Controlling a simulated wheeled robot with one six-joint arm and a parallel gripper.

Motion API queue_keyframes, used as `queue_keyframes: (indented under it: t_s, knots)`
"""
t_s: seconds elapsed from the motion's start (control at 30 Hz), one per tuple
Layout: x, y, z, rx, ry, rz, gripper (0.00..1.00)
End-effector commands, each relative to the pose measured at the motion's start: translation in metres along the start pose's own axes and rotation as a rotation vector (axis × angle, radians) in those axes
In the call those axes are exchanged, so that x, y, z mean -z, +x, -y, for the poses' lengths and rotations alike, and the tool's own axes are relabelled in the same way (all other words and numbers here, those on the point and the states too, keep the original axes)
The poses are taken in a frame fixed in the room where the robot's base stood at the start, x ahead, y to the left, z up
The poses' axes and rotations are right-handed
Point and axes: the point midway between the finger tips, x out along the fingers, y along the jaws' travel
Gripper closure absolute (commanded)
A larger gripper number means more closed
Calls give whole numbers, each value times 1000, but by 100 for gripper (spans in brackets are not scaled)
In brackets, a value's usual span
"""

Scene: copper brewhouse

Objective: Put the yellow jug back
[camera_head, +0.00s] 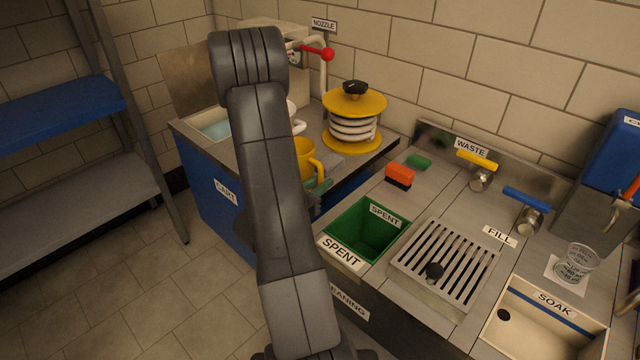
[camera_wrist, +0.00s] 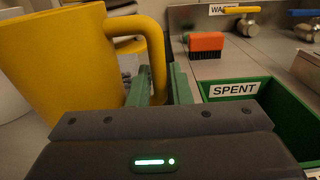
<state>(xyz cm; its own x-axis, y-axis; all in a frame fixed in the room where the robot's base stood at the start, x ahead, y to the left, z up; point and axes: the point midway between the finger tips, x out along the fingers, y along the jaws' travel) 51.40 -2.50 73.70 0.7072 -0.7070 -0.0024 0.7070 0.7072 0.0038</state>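The yellow jug (camera_head: 304,158) is partly hidden behind my arm in the head view, beside the cart top. It fills the left of the wrist view (camera_wrist: 70,65), looking upright, with its handle on the right. My gripper (camera_wrist: 168,88) has green fingers on either side of the handle and looks shut on it. In the head view my gripper (camera_head: 320,186) shows only partly, just below the jug. Whether the jug's base touches a surface is hidden.
To the right, the counter holds a green spent bin (camera_head: 368,232), an orange brush (camera_head: 399,176), a drain grate (camera_head: 445,262), taps and a soak basin (camera_head: 545,325). Shelves (camera_head: 75,190) stand left.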

Motion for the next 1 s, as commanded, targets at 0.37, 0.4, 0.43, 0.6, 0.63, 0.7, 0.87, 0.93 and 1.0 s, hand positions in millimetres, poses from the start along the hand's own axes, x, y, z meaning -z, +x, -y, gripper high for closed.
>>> queue_keyframes:
  t_s: [0.37, 0.4, 0.43, 0.6, 0.63, 0.7, 0.87, 0.93, 1.0]
  knots:
    - [-2, 0, 0, 0, 0, 0, 65]
    - [-3, 0, 0, 0, 0, 0, 65]
    - [-4, 0, 0, 0, 0, 0, 65]
    - [-4, -14, -2, -5, -1, -2, 65]
    - [-4, -18, -2, -5, -1, -2, 65]
    - [-4, -28, -2, -6, -1, -1, 65]
    - [-4, -50, -2, -5, -1, -1, 65]
    - [-4, -59, -2, -6, -1, -1, 65]
    - [-4, -68, -2, -6, -1, -1, 65]
